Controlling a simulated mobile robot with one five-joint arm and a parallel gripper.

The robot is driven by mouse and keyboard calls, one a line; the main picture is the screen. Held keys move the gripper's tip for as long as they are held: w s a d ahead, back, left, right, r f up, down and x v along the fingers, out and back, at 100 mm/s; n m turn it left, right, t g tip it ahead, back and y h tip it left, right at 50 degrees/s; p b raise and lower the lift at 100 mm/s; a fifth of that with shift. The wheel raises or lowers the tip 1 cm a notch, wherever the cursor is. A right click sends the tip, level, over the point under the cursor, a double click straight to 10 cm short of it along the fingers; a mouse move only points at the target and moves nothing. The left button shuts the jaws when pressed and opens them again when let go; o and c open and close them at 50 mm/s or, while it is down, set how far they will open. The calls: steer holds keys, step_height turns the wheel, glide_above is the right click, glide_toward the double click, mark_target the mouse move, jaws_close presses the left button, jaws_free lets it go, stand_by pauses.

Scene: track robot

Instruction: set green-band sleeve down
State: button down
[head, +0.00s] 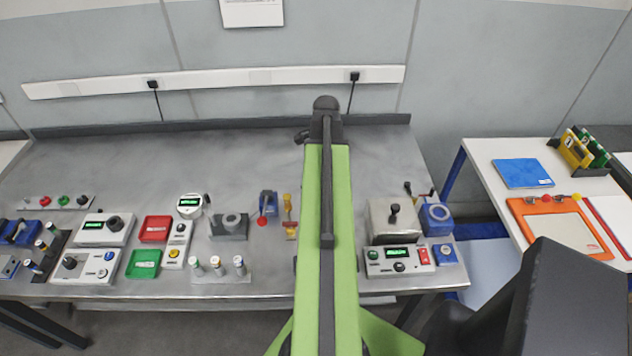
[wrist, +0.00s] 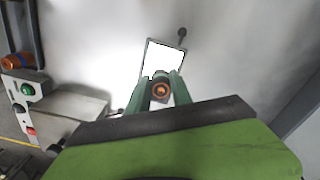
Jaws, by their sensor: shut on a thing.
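In the wrist view my gripper (wrist: 161,86) has its two green fingers closed around a small round piece, seen end-on. I take this piece to be the green-band sleeve (wrist: 160,91). It shows a dark rim and a copper-orange ring inside, but no green band is visible from here. Beyond the fingertips is a bright white square plate (wrist: 165,60) with a dark edge. I cannot tell the gap between the sleeve and the plate. In the head view my arm hides the gripper and the sleeve.
A dark knobbed rod (wrist: 182,34) stands by the plate's upper right corner. A control box (wrist: 28,108) with buttons is at left in the wrist view. In the head view a grey bench (head: 120,165) carries several devices and a rack (head: 220,277). Its back is mostly clear.

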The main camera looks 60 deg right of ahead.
step_height(320, 180, down, 4)
steer(key=b, duration=0.4)
steer(key=shift+w+f, duration=0.1)
steer(key=shift+f, duration=0.05)
steer(key=shift+w+a+r, duration=0.1)
steer(key=shift+r, duration=0.15)
steer(key=shift+f, duration=0.15)
steer(key=c, duration=1.1)
jaws_free()
steer(key=shift+c, duration=0.2)
step_height(320, 180, up, 12)
steer(key=p, duration=1.2)
steer(key=shift+r+p, duration=0.25)
steer(key=shift+p, duration=0.1)
steer(key=shift+f, duration=0.1)
